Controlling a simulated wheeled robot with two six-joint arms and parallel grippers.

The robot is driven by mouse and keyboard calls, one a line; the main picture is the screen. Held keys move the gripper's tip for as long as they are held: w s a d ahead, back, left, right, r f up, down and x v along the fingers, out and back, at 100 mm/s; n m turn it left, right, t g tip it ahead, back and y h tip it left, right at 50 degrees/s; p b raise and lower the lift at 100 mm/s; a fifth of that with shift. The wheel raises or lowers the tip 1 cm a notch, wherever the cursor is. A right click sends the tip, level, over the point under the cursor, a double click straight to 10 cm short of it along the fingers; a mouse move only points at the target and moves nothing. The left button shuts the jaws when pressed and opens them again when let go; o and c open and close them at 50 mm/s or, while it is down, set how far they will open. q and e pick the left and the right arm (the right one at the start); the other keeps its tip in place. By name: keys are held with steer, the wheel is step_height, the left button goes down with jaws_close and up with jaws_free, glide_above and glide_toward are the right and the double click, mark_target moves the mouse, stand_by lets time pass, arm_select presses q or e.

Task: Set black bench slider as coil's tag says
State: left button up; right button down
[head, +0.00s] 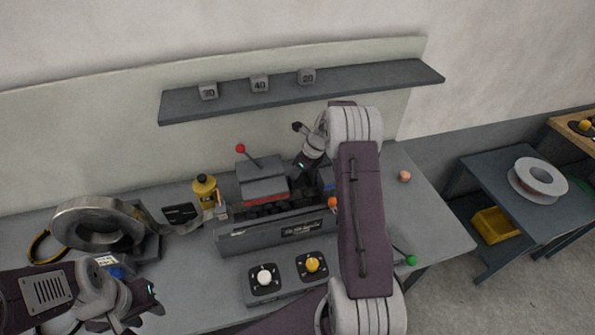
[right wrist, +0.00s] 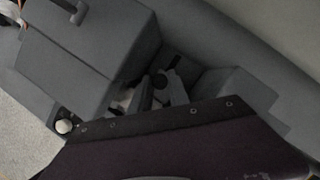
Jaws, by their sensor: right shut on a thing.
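My right arm reaches over the bench. Its gripper (head: 326,188) is low at the right end of the grey bench machine (head: 262,234), largely hidden behind my arm. In the right wrist view, the gripper (right wrist: 160,95) is shut on a small dark knob (right wrist: 162,80) in a slot between dark housings; the scale beside it cannot be read. A large silver ring (head: 92,224) stands at the left; a black card (head: 181,212) lies right of it, its writing too small to read. My left gripper (head: 152,297) is at lower left, over the bench; its jaws are unclear.
A red-knobbed lever (head: 241,149) rises from the machine. White (head: 264,276) and yellow (head: 312,264) knobs sit in front. A yellow bottle (head: 205,190) stands behind. Number blocks (head: 260,84) sit on the shelf (head: 400,81). A spool (head: 539,179) is on a right-hand side table.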

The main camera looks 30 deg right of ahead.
steer(key=shift+r, duration=0.1)
steer(key=shift+r+p, duration=0.15)
steer(key=shift+p, duration=0.45)
steer(key=shift+w+f, duration=0.15)
steer(key=shift+f, duration=0.1)
steer(key=c, duration=1.3)
jaws_free()
steer(key=shift+o, duration=0.2)
steer(key=shift+r, duration=0.1)
steer(key=b+v, duration=0.1)
steer(key=v, duration=0.8)
steer(key=shift+b, duration=0.4)
